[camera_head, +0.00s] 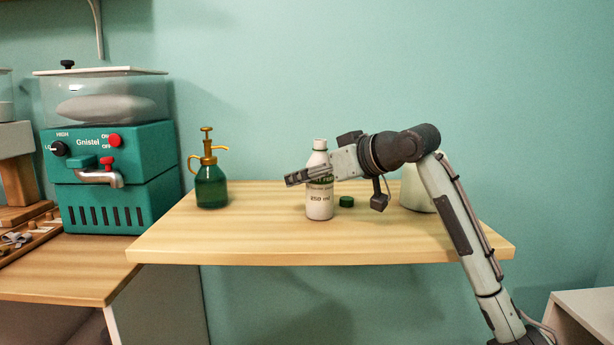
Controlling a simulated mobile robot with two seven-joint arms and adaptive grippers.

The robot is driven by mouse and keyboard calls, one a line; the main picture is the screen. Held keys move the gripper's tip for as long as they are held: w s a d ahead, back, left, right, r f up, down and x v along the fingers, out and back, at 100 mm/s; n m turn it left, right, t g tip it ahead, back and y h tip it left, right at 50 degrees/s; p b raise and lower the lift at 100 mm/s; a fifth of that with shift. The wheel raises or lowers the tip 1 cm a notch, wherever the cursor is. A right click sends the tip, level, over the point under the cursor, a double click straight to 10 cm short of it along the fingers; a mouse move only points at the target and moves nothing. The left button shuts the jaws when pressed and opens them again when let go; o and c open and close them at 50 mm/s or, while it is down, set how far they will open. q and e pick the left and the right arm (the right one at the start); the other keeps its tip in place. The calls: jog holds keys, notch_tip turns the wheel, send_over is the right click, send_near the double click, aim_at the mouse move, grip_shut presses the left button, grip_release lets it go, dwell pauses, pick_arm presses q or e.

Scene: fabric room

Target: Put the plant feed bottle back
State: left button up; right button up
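The plant feed bottle (319,207) is white with a dark-lettered label reading "250 ml". My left gripper is out of view.
A green spray bottle (211,187) with a brass-coloured top stands to the left on the shelf. A pale rounded object (415,190) is partly hidden behind my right arm. A teal Gnistel machine (112,190) stands at far left. Shelf between the two bottles is clear.

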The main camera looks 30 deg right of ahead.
jog(key=shift+r, duration=0.1)
jog(key=shift+s+r, duration=0.1)
jog(key=shift+s, duration=0.15)
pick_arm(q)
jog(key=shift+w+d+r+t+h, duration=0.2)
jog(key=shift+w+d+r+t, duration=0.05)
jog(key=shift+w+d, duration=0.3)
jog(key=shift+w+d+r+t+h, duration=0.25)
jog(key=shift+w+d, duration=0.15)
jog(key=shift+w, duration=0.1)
pick_arm(e)
jog(key=v, duration=1.1)
jog(key=shift+s+d, duration=0.15)
jog(key=shift+s, duration=0.1)
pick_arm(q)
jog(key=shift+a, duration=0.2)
pick_arm(e)
jog(key=shift+r, duration=0.1)
